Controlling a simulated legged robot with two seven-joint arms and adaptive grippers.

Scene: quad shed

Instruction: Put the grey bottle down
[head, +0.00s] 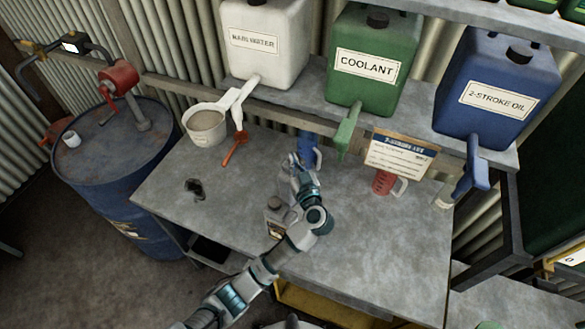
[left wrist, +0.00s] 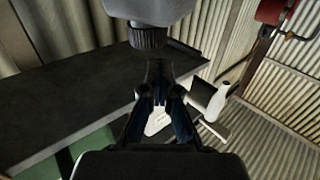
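The grey bottle (head: 275,213) has a dark cap and a pale label. In the head view it is over the front middle of the workbench, just left of my left wrist; I cannot tell whether it touches the bench. In the left wrist view a grey bottle body (left wrist: 152,8) fills the top middle, its dark ribbed cap toward the picture's bottom. My left gripper (left wrist: 157,88) has its dark fingers close together, tips beside that cap. Whether they grip any part of the bottle is unclear. My right gripper is in neither view.
The grey workbench (head: 350,248) holds a white jug (head: 205,122), orange spoon (head: 236,146), dark lump (head: 195,188), blue jug (head: 308,148), red jug (head: 383,183) and propped card (head: 400,155). Big canisters stand on the shelf behind. A blue drum (head: 112,160) stands left. The bench's front right is bare.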

